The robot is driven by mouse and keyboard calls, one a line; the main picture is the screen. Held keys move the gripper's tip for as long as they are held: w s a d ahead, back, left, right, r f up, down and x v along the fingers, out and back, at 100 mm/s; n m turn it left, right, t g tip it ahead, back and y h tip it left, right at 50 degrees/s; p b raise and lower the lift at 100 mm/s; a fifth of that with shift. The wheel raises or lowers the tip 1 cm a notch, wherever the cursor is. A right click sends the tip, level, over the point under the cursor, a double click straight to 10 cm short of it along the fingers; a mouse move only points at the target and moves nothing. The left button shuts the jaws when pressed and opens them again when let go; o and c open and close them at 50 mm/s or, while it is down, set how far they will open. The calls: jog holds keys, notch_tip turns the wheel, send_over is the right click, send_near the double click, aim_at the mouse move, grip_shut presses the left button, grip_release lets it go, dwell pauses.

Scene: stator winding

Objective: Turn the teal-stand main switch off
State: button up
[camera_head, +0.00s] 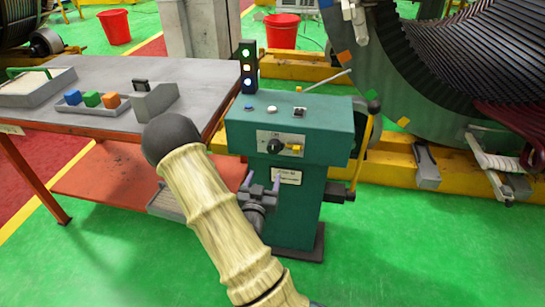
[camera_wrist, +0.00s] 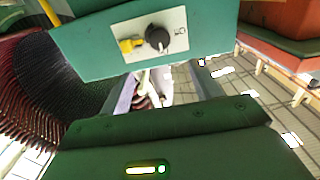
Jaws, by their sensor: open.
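The teal stand (camera_head: 300,205) stands in the middle of the head view. On its front, a pale plate carries the main switch (camera_head: 276,146), a round black knob with a yellow handle pointing right. In the wrist view the switch (camera_wrist: 157,39) shows near the top, with its yellow handle (camera_wrist: 130,43) pointing left. My gripper (camera_head: 262,182) is open and empty, below the switch and in front of the stand. Its two fingers (camera_wrist: 164,88) show in the wrist view, apart from the switch.
A signal tower (camera_head: 248,68) with lit lamps stands at the stand's back left. A yellow lever (camera_head: 364,148) rises on its right side. A grey table (camera_head: 75,72) with coloured blocks is left; the large stator (camera_head: 400,85) is right. Green floor is clear in front.

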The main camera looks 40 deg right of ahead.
aim_at(273, 149)
jog(key=x, duration=1.4)
jog(key=shift+w+d+p, duration=0.15)
jog(key=shift+w+p, duration=0.05)
jog(key=shift+p, duration=0.1)
jog(key=c, duration=1)
